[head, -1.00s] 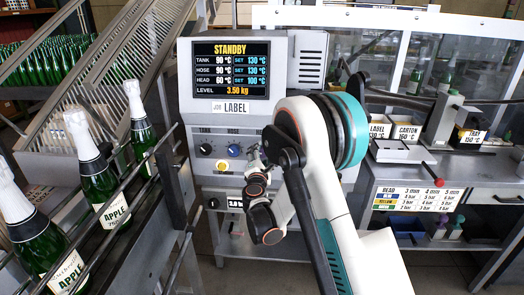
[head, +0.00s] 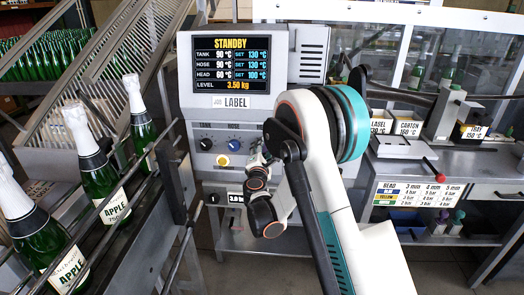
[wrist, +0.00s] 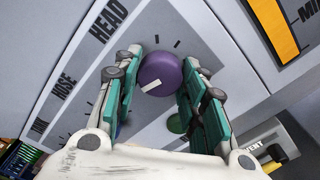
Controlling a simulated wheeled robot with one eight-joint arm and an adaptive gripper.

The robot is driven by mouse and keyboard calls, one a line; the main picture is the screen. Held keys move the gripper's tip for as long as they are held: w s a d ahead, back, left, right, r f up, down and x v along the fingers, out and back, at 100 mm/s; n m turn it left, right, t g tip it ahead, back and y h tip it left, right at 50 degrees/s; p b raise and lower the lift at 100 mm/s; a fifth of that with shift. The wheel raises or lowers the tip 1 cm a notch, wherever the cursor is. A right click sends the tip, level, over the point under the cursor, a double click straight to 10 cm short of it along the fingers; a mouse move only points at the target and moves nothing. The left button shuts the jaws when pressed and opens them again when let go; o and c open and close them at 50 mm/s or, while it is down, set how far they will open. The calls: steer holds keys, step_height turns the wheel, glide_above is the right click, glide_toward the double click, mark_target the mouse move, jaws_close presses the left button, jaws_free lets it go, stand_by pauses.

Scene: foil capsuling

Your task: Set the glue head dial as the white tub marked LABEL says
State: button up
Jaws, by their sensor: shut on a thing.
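The glue unit's screen (head: 231,62) reads STANDBY, with TANK and HOSE set at 130 °C and HEAD at 60 °C, set 100 °C. The purple head dial (wrist: 160,75) shows in the wrist view beside the printed HEAD; its white mark points to the lower left. My gripper (wrist: 163,72) is shut on this dial, with a finger on each side. In the head view my arm hides the dial, and my gripper (head: 258,160) is at the panel. The white LABEL tub (head: 381,146) stands on the right bench; its card appears to read 130 °C.
The black tank dial (head: 206,144) and blue hose dial (head: 234,146) sit left of my gripper, above a yellow button (head: 222,160). CARTON (head: 408,148) and TRAY (head: 470,147) tubs stand farther right. Green bottles (head: 100,180) line the rack at the left.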

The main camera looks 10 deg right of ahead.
steer(key=m, duration=0.6)
steer(key=shift+m, duration=0.4)
steer(key=shift+f, duration=0.1)
stand_by(0.3)
steer(key=o, duration=1.1)
steer(key=shift+c, duration=0.2)
steer(key=v, duration=1.2)
